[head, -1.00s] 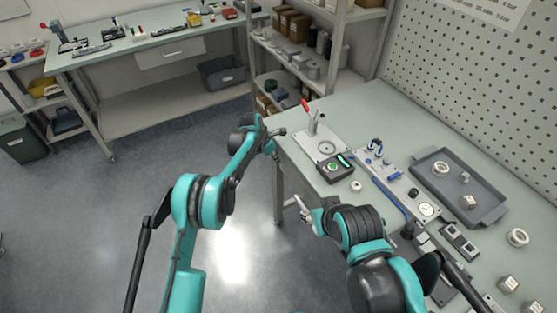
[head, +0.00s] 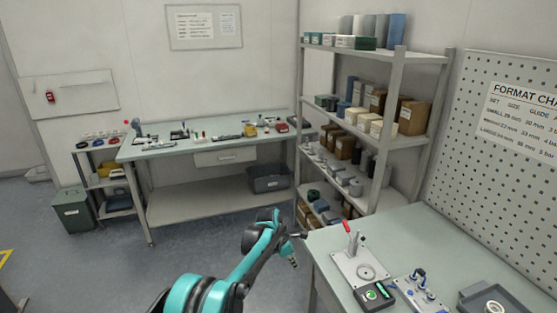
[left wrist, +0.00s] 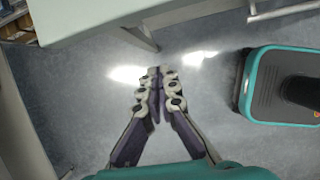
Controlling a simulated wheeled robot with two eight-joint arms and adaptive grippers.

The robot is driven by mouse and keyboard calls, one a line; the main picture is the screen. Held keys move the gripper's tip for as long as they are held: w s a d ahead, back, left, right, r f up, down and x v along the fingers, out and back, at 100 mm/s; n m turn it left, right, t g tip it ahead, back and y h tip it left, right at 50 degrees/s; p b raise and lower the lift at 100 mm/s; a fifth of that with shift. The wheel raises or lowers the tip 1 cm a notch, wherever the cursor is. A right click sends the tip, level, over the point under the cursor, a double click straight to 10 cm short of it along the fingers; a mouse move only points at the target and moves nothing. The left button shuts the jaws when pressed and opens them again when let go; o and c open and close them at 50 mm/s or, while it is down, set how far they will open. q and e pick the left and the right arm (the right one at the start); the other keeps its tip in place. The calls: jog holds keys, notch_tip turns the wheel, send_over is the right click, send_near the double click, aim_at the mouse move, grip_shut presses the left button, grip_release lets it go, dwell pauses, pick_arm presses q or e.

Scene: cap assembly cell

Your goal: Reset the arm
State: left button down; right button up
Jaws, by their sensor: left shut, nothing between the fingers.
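My left arm, teal and black, reaches up from the bottom middle of the head view. Its gripper (head: 294,263) hangs over the floor just left of the near workbench and points down. In the left wrist view the gripper (left wrist: 160,72) shows from close up, with its two fingers shut against each other and nothing between them. Bare grey floor lies beneath it. My right arm and gripper are not in either view now.
The near workbench (head: 405,246) stands at right with a red-handled clamp fixture (head: 358,262), a green-lit control box (head: 375,296) and a grey tray (head: 470,299). A shelf rack (head: 421,55), back bench (head: 165,150) and green bin (head: 72,212) stand farther off. Floor at left is open.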

pick_arm(q)
jog(key=s+a+r+m+t+y, duration=0.25)
jog(key=s+a+r+m, duration=0.75)
jog(key=s+a+r, duration=0.7)
jog(key=s+a+f+m+t, duration=0.1)
jog(key=s+a+m, duration=0.3)
jog(key=s, duration=0.6)
jog(key=s+a+f+m+t+y, duration=0.1)
jog(key=s+a+f+m+t, duration=0.1)
jog(key=s+a+m, duration=0.2)
jog(key=s+m, duration=0.3)
jog(key=s, duration=0.3)
jog(key=shift+f, duration=0.2)
jog(key=shift+y, duration=0.25)
